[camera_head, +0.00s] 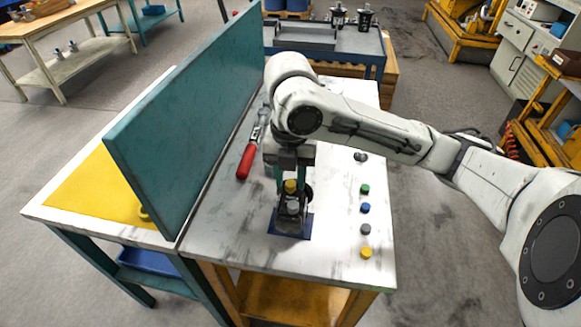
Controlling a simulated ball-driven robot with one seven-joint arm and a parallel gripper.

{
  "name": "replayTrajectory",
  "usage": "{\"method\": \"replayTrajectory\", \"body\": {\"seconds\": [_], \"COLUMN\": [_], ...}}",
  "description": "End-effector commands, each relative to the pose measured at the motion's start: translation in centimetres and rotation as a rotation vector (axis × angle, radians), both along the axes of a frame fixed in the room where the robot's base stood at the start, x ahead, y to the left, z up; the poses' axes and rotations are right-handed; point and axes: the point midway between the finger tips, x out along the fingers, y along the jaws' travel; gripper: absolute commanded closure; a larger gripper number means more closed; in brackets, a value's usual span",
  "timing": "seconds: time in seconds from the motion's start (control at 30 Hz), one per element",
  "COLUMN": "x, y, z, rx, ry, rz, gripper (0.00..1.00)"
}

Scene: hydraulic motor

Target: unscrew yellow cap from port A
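The hydraulic motor (292,208) stands upright on a dark blue mat (276,229) on the white bench top. A yellow cap (290,187) sits on top of the motor; no port lettering is legible. My gripper (293,182) points straight down over the motor, with its fingers apart on either side of the yellow cap. The cap shows between them, with what looks like a gap at the sides. A second yellow cap (366,253) lies loose at the bench's front right.
Green (364,188), blue (365,208) and grey (366,229) caps stand in line at right. A red-handled tool (248,156) lies left, near a tall teal partition (190,125). Bare bench top (335,225) separates the mat from the caps.

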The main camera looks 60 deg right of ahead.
Motion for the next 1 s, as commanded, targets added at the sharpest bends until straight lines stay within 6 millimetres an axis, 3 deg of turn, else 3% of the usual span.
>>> {"method": "replayTrajectory", "body": {"seconds": [0.2,0.8,1.0], "x": [0.00,0.04,0.05], "y": [-0.02,-0.04,-0.04], "z": [0.11,0.03,0.04], "rx": [0.000,-0.001,-0.001], "ry": [0.000,0.000,0.000], "rz": [-0.191,-0.199,-0.198], "gripper": [0.64,0.64,0.82]}}
